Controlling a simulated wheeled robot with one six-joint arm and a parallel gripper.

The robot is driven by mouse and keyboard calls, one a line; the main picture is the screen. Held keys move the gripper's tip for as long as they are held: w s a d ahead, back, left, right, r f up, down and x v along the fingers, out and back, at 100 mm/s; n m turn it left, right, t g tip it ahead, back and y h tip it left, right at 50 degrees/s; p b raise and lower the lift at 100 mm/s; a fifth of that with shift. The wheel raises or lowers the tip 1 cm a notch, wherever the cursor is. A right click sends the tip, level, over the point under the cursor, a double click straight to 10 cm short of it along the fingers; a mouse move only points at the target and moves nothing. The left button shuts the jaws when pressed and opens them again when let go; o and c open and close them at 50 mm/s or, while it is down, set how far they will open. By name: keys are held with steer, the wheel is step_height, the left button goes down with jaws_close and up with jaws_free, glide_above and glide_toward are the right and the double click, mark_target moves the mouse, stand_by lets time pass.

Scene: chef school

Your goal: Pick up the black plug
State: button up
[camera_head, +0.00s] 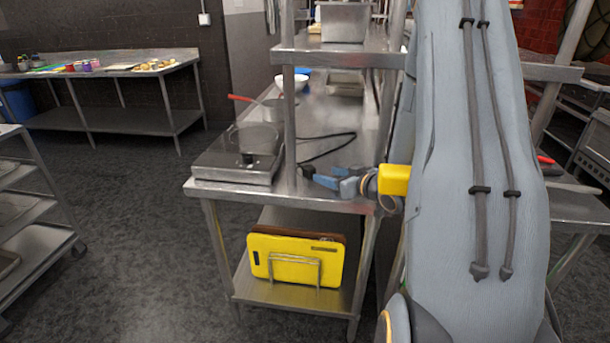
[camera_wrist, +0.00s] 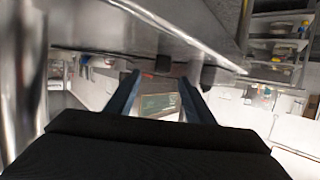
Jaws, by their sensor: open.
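The black plug (camera_head: 308,171) appears as a small dark shape at the front edge of the steel table, at the end of a black cable (camera_head: 328,137) that loops over the tabletop from the hot plate. My gripper (camera_head: 324,177) has blue fingers and is close beside the plug at the table edge, pointing left. Whether a finger touches the plug is unclear. In the wrist view my gripper (camera_wrist: 159,80) shows its two fingers spread apart. Small dark blocks show near the table edge there, but I cannot tell whether one is the plug.
The steel table (camera_head: 330,203) holds a hot plate (camera_head: 238,158) with a pan on it. Yellow cutting boards (camera_head: 290,258) stand in a rack on the lower shelf. Open floor lies to the left.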

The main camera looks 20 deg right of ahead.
mark_target(313, 171)
steer(key=p+x, duration=0.1)
steer(key=x, duration=0.1)
steer(key=p+x, duration=0.1)
steer(key=x, duration=0.4)
steer(key=shift+w+a+f+p, duration=0.1)
steer(key=shift+a+f+p, duration=0.05)
steer(key=shift+a+p, duration=0.2)
steer(key=c, duration=1.2)
